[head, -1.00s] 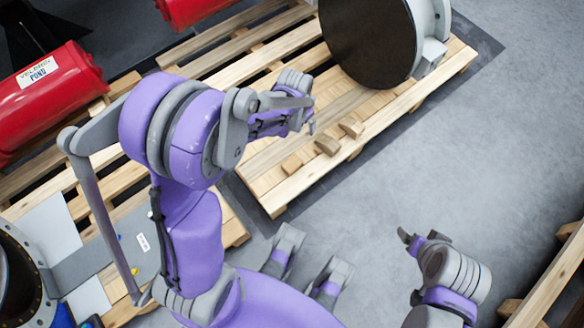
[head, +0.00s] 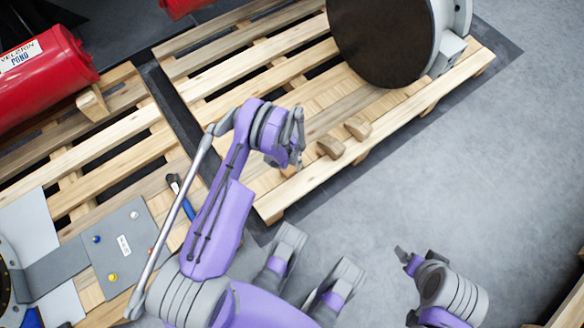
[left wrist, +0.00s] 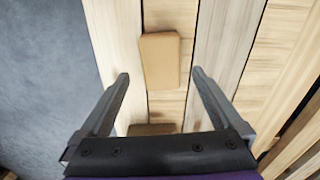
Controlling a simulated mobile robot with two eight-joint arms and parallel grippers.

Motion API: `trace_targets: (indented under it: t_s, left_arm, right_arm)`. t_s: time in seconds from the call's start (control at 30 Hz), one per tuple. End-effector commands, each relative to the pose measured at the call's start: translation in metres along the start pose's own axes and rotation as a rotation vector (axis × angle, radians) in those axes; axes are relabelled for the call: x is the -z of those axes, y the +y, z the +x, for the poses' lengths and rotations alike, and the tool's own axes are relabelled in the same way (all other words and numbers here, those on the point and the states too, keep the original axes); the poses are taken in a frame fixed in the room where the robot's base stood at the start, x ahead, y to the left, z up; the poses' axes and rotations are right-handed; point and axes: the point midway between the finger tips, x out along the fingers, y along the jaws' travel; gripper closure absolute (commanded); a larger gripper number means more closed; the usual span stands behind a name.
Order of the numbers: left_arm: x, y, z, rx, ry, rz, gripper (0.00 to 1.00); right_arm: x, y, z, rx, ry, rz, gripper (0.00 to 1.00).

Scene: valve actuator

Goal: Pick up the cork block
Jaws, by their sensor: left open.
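Two small tan blocks, a nearer one (head: 331,146) and a farther one (head: 357,128), lie on the front edge of the wooden pallet in the head view. I cannot tell which is cork. My left gripper (head: 297,158) is just left of them, over the pallet. In the left wrist view, my left gripper (left wrist: 160,75) is open and empty. A smooth tan block (left wrist: 160,60) lies on the slats ahead, in line with the gap between the fingers. A second block (left wrist: 152,129) is partly hidden by the gripper's base. My right gripper (head: 410,256) is over the floor, far from the blocks.
A large dark round disc with a grey rim (head: 380,40) stands on the pallet (head: 300,190) behind the blocks. A red cylinder (head: 40,75) lies at the left. A grey plate (head: 120,245) is lower left.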

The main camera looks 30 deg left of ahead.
Motion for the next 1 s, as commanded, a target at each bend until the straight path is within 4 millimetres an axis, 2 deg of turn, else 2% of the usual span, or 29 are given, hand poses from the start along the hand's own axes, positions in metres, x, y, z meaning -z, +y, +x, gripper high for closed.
trace_targets:
  t_s: [0.17, 0.5, 0.77, 0.83, 1.0]
  left_arm:
    - [-0.001, 0.000, 0.014, 0.000, 0.000, 0.000, 0.00]
    - [-0.004, -0.001, 0.058, 0.001, 0.001, 0.000, 0.00]
    - [-0.005, -0.001, 0.061, 0.000, 0.000, 0.000, 0.00]
    - [-0.005, -0.001, 0.061, 0.000, 0.000, 0.000, 0.07]
    - [-0.004, -0.001, 0.061, 0.001, 0.001, 0.000, 0.38]
  right_arm:
    - [-0.001, 0.000, 0.004, 0.000, 0.000, 0.000, 0.15]
    - [-0.003, 0.000, 0.016, 0.000, 0.001, 0.000, 0.15]
    - [-0.003, 0.000, 0.016, 0.000, 0.001, 0.000, 0.15]
    - [-0.003, 0.000, 0.015, 0.000, 0.001, 0.000, 0.15]
    - [-0.003, 0.000, 0.015, 0.000, 0.001, 0.000, 0.15]
